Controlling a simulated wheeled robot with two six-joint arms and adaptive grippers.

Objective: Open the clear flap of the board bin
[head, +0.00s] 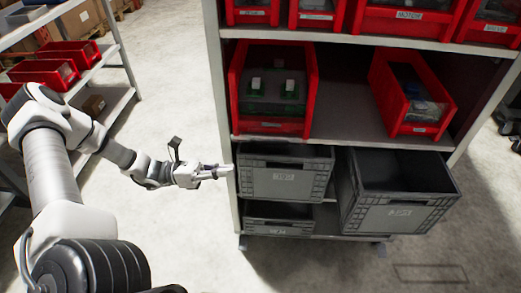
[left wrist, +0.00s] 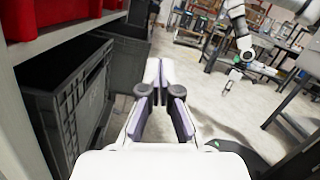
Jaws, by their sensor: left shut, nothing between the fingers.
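The likely board bin is the red bin (head: 272,126) on the middle shelf at left, with green boards (head: 290,88) inside. A dark see-through panel seems to cover its front; I cannot clearly make out the flap's edge. My left gripper (head: 226,171) is shut and empty, below and left of this bin, by the shelf's left post and the upper grey crate. Its fingertips meet in the left wrist view (left wrist: 158,66). What seems to be my right gripper (left wrist: 232,82) shows small and far off in that view.
A grey crate (head: 285,180) sits below the red bin, and an open grey crate (head: 398,212) sticks out at right. Another red bin (head: 415,128) stands at right on the middle shelf. The shelf's left post (head: 222,95) is close to my gripper. The floor in front is clear.

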